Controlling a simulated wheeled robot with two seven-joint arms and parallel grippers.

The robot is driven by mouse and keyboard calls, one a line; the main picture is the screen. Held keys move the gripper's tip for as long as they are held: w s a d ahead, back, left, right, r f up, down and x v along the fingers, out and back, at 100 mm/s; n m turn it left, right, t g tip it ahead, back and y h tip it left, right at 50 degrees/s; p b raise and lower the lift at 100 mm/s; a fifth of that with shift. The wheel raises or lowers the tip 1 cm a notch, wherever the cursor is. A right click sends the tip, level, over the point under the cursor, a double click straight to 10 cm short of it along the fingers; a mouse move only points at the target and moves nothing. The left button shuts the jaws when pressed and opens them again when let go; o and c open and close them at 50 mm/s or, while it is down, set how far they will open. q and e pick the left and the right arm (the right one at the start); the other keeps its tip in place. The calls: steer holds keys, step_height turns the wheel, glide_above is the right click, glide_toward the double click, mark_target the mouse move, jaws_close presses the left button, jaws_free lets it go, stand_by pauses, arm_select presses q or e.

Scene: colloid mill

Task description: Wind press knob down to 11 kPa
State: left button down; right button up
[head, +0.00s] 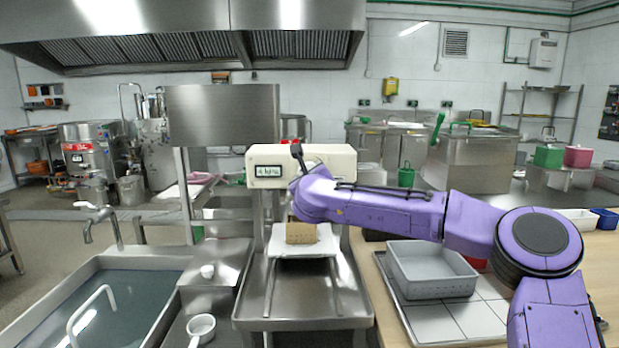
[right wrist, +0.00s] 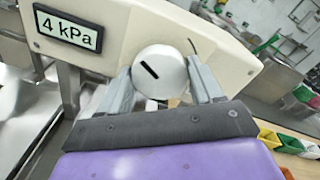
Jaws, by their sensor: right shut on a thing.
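The cream press head (head: 330,160) stands at the centre in the head view, with a small green display (head: 268,171) on its front. In the right wrist view the display (right wrist: 68,30) reads 4 kPa. The round white press knob (right wrist: 160,72) with a dark slot mark sits on the front of the press head (right wrist: 130,25). My right gripper (right wrist: 163,75) is shut on the knob, one finger on each side. In the head view my right arm hides the knob. A brown block (head: 301,233) sits below the press head. My left gripper is not in view.
A grey tub (head: 432,290) stands on a tiled tray to the right, below my right arm. A sink (head: 130,285) with water is at the left.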

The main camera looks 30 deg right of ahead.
steer(key=shift+r, duration=0.15)
steer(key=o, duration=1)
steer(key=shift+o, duration=0.2)
steer(key=b+v, duration=0.2)
steer(key=v, duration=0.8)
steer(key=shift+s+a+f, duration=0.15)
steer(key=shift+a+f, duration=0.05)
